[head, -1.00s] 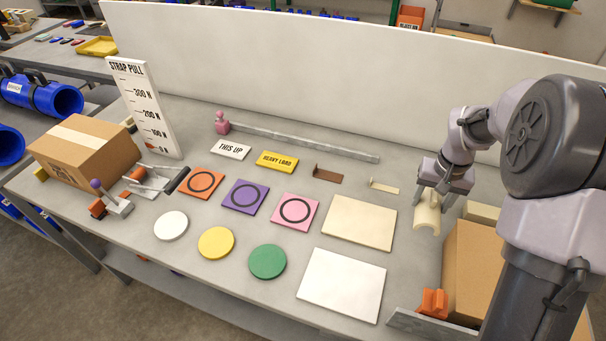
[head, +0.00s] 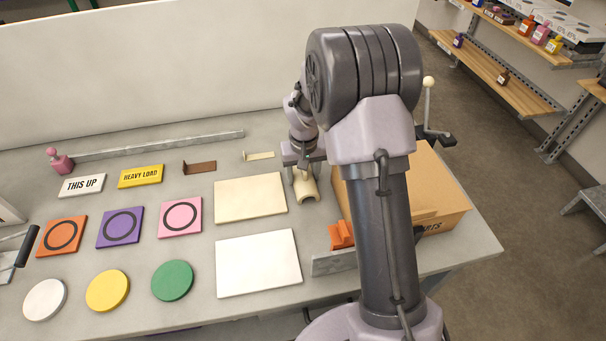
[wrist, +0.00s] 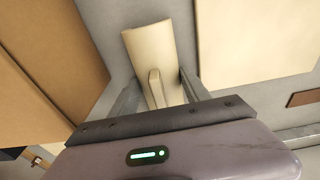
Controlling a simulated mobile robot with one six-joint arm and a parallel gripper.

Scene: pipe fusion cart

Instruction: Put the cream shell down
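The cream shell (head: 306,191) is a short half-pipe with a raised tab on top. It sits, arch up, at the grey bench top, just right of the large cream square. My gripper (head: 304,175) is directly above it, pointing down. In the wrist view, the shell (wrist: 150,45) runs away from my gripper (wrist: 160,85). The two fingers stand apart on either side of the tab, with gaps to it. Their tips are close to the shell's edges; contact there is unclear. The shell's underside is hidden, and it appears to rest on the bench.
A cardboard box (head: 437,185) stands close to the right of the shell, partly behind my arm. The cream square (head: 250,198) and white square (head: 258,264) lie to the left. An orange block (head: 341,236) is in front. A small cream bracket (head: 258,156) lies behind left.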

